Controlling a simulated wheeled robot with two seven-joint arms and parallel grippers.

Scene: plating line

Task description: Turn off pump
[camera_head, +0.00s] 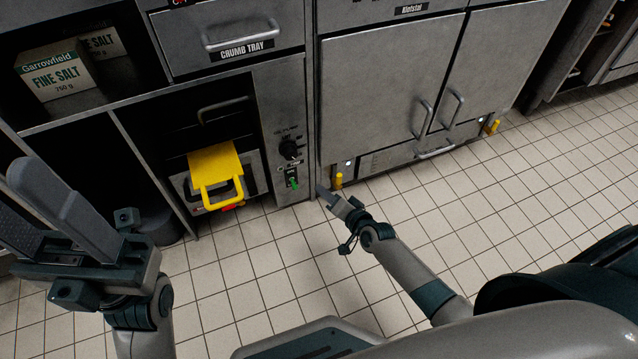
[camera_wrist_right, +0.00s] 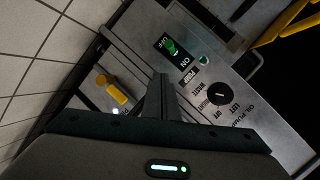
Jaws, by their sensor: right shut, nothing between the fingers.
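The pump switch is a green lever in a dark plate on the narrow grey panel, low in the head view (camera_head: 292,182). It shows larger in the right wrist view (camera_wrist_right: 171,47), beside the labels ON and PUMP. The black oil pump knob (camera_head: 289,148) sits above it and also shows in the wrist view (camera_wrist_right: 219,94). My right gripper (camera_head: 322,190) is shut and empty, right of and slightly below the switch, apart from it. Its closed fingers (camera_wrist_right: 163,85) point toward the panel.
A yellow handle (camera_head: 217,175) juts out of the bay left of the panel. A crumb tray drawer (camera_head: 245,45) is above. Grey cabinet doors (camera_head: 385,90) and a yellow valve handle (camera_head: 339,180) are to the right. The tiled floor (camera_head: 240,290) is clear.

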